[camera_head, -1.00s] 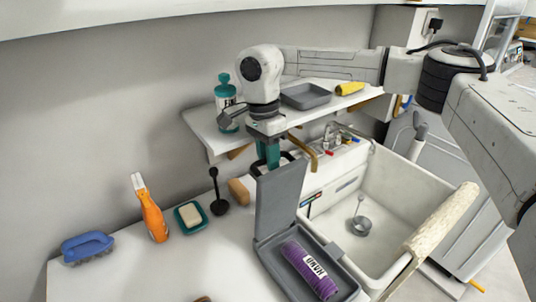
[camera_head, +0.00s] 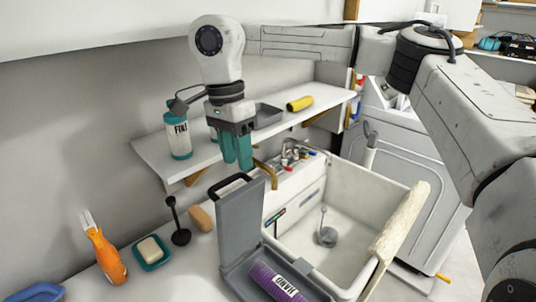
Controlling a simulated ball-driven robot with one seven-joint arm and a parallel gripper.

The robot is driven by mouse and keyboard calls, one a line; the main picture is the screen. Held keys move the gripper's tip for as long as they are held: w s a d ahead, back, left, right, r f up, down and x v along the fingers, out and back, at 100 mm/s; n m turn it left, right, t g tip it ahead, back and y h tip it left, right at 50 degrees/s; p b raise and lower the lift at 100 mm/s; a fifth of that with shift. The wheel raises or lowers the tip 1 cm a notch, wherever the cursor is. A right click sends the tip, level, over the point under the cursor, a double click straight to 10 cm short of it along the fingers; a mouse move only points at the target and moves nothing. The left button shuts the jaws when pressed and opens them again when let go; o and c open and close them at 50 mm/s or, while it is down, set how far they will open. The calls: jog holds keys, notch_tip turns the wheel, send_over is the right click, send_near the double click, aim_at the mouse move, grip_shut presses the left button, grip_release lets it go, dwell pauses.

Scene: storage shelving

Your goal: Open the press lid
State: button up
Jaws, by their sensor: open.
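The grey press (camera_head: 303,290) stands on the counter at the bottom of the view, cut off by the lower edge. Its flat grey lid (camera_head: 242,225) is raised, standing nearly upright, with a black handle (camera_head: 228,186) at the top. A purple labelled item (camera_head: 272,282) lies in the press base. My gripper (camera_head: 238,162), with teal fingers, is open and empty.
The sink (camera_head: 365,195) is on the right. A soap dish (camera_head: 151,253), dark plunger-like tool (camera_head: 178,222) and orange bottle (camera_head: 105,255) stand left.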

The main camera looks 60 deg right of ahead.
jog(key=s+a+r+b, duration=0.1)
jog(key=s+r, duration=0.3)
jog(key=s, duration=0.4)
jog(key=shift+s+a, duration=0.35)
jog(key=shift+a, duration=0.35)
